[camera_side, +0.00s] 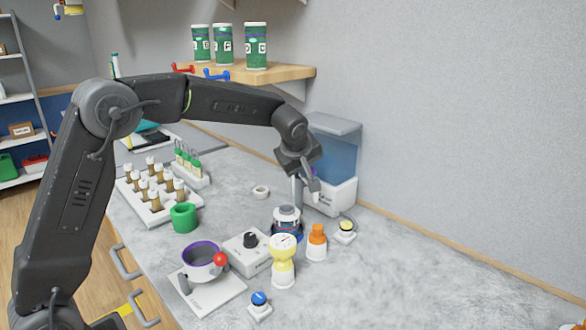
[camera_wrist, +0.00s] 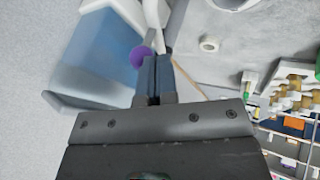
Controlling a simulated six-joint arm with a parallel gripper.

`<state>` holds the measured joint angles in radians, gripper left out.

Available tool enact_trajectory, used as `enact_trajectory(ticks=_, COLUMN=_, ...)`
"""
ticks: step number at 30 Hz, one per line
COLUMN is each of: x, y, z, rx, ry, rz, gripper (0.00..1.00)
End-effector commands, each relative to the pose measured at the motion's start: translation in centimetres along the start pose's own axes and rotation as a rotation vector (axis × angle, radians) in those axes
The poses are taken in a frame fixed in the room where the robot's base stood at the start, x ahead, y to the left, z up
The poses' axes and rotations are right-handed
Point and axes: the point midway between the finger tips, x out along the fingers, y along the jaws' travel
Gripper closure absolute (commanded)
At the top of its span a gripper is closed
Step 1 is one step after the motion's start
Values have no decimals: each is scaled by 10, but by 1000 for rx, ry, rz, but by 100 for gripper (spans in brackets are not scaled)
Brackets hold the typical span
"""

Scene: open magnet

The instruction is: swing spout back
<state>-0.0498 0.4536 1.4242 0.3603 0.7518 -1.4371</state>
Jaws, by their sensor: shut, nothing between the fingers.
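A dispenser with a blue tank (camera_side: 338,153), grey lid and white base stands against the wall at the back. Its tank fills the left of the wrist view (camera_wrist: 95,60). My gripper (camera_side: 313,188) is at the dispenser's near left side, fingers pointing down. In the wrist view its fingers (camera_wrist: 155,75) are together with nothing between them. A purple round tip (camera_wrist: 140,57), likely on the spout, shows right beside the fingers; I cannot tell whether they touch. A white curved part (camera_wrist: 152,18) shows beyond it. My wrist hides much of the spout in the side view.
A dark-banded jar (camera_side: 287,220), a yellow-topped timer (camera_side: 283,260) and an orange-capped bottle (camera_side: 317,240) stand in front of the dispenser. A white ring (camera_side: 261,191) lies to the left. A vial rack (camera_side: 155,198) and green cup (camera_side: 184,217) are farther left. The right counter is clear.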

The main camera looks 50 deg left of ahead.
Motion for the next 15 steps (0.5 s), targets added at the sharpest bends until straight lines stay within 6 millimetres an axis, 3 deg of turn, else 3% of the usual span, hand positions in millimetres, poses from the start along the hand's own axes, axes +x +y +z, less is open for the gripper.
enact_trajectory(ticks=10, x=8, y=25, z=10, rx=-227, ry=108, rz=-106, gripper=100)
enact_trajectory(ticks=15, x=11, y=32, z=11, rx=-251, ry=117, rz=-117, gripper=100)
